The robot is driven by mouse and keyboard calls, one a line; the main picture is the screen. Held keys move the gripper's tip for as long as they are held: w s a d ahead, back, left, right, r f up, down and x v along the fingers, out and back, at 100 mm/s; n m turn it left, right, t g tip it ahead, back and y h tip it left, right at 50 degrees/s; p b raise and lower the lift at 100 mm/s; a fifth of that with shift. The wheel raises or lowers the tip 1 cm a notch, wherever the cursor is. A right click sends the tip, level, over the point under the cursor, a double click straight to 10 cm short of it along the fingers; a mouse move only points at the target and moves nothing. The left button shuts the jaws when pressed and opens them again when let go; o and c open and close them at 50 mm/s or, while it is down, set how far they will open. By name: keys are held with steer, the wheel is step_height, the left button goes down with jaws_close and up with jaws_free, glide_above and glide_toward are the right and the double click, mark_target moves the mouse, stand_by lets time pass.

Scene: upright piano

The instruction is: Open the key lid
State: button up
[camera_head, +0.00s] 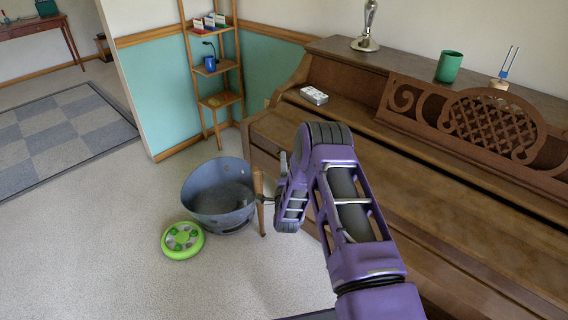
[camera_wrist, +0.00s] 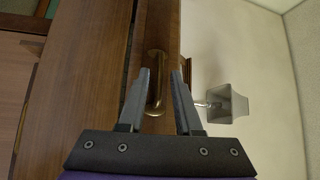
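The piano's key lid (camera_head: 455,215) is a broad brown wooden panel and looks closed, with no keys showing. In the wrist view, its wood (camera_wrist: 95,75) fills the left side. A curved brass handle (camera_wrist: 157,95) stands on a wooden strip there. My gripper (camera_wrist: 161,72) is open, with one finger on each side of the handle in the picture. Whether the fingers touch it or how deep it lies between them, I cannot tell. In the head view my purple arm covers part of the piano, and the fingers are not clearly visible.
The carved music stand (camera_head: 490,120) rises behind the lid. A green cup (camera_head: 449,67), a lamp base (camera_head: 366,42) and a small white box (camera_head: 314,95) are on the piano. A blue-grey tub (camera_head: 215,190) and a green round object (camera_head: 182,240) stand on the floor left of it.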

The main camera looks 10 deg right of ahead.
jaws_close()
stand_by(1.2)
